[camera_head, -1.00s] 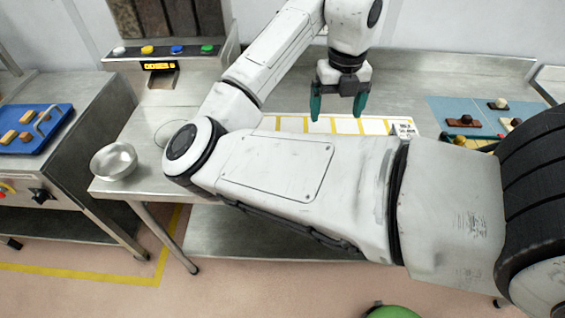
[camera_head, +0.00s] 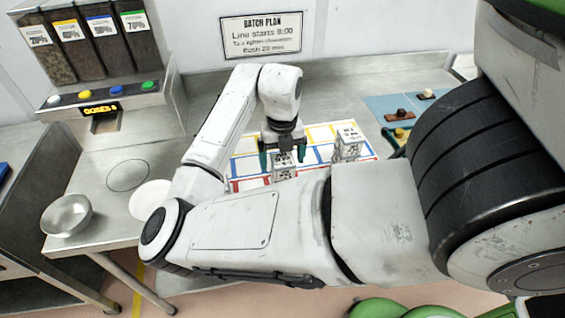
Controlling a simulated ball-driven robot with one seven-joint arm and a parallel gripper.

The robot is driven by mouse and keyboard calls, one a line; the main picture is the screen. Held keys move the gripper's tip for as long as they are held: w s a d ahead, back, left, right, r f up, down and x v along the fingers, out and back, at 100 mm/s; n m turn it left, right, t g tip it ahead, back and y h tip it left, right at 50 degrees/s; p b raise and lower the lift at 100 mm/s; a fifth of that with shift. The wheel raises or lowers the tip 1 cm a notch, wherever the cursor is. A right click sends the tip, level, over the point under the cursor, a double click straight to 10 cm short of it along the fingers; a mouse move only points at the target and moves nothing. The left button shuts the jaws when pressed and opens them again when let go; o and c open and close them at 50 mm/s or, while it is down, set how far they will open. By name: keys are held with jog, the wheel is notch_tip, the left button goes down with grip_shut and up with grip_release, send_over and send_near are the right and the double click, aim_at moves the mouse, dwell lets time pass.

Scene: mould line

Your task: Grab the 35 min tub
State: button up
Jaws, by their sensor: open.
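Two white box-like tubs with dark print stand on the colour-lined white mat (camera_head: 320,133). One tub (camera_head: 284,168) shows between the teal fingers of my gripper (camera_head: 283,158); the other tub (camera_head: 347,143) stands to the right, apart from the gripper. The print is too small to read surely, so I cannot tell which is the 35 min tub. My gripper is open and points down, with a finger on each side of the left tub in the picture. I cannot tell whether they touch it. My arm hides the near part of the mat.
A dispenser with several hoppers (camera_head: 95,45) and coloured buttons stands at the left. A metal bowl (camera_head: 67,216) and a white disc (camera_head: 150,198) are on the steel table. A batch plan sign (camera_head: 261,35) hangs behind.

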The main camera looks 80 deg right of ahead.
jog(key=shift+f, duration=0.6)
jog(key=c, duration=1.1)
jog(key=shift+r, duration=0.1)
jog(key=shift+r, duration=0.4)
notch_tip(320, 180, up, 2)
jog(key=shift+s+r+b, duration=0.1)
jog(key=shift+r+b, duration=0.05)
jog(key=shift+b, duration=0.6)
jog(key=s+a+r+b, duration=0.1)
jog(key=s+r, duration=0.9)
jog(key=s, duration=0.3)
jog(key=r+p, duration=0.6)
jog(key=shift+s+a+r, duration=0.25)
jog(key=shift+s+r, duration=0.1)
jog(key=shift+r, duration=0.05)
